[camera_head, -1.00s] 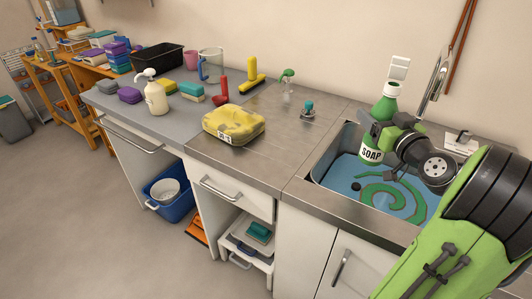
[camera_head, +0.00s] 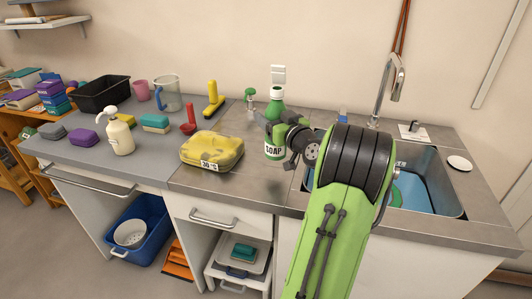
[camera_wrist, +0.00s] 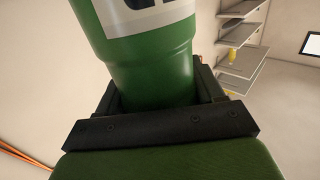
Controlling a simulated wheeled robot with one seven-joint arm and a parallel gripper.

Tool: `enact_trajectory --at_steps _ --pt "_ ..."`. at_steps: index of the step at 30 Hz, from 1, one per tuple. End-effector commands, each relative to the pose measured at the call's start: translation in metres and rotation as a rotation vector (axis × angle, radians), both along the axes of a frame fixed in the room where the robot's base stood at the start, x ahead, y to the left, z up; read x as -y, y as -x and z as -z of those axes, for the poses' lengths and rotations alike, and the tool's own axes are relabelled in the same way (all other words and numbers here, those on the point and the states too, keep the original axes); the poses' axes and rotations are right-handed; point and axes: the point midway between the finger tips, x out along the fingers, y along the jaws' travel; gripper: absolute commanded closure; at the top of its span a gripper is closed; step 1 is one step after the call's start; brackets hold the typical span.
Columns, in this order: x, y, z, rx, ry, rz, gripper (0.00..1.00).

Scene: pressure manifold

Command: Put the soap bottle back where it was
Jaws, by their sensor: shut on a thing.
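The green soap bottle (camera_head: 275,145) has a white SOAP label and stands upright in my gripper (camera_head: 283,129), left of the sink, in the head view. My gripper is shut around the bottle. In the wrist view the bottle (camera_wrist: 152,75) fills the middle, clasped between the dark jaws, with part of its label at the top. In the head view the bottle's base is in front of the steel worktop (camera_head: 245,182); I cannot tell whether it touches the top.
A white pump bottle (camera_head: 120,135) stands further left.

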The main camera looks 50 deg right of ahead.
Motion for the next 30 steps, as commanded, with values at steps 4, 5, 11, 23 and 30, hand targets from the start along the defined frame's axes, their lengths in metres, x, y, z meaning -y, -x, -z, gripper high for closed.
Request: enact_trajectory --at_steps 4,5,11,23,30 --pt "-0.001 -0.001 0.023 0.004 0.001 -0.002 0.82" --pt "-0.001 -0.001 0.027 0.003 0.000 -0.002 0.82" --pt "-0.001 -0.001 0.058 0.004 -0.001 -0.002 0.82" --pt "-0.001 -0.001 0.063 0.004 0.004 -0.002 0.82" --pt "-0.001 -0.001 0.065 0.001 0.002 -0.002 0.16"
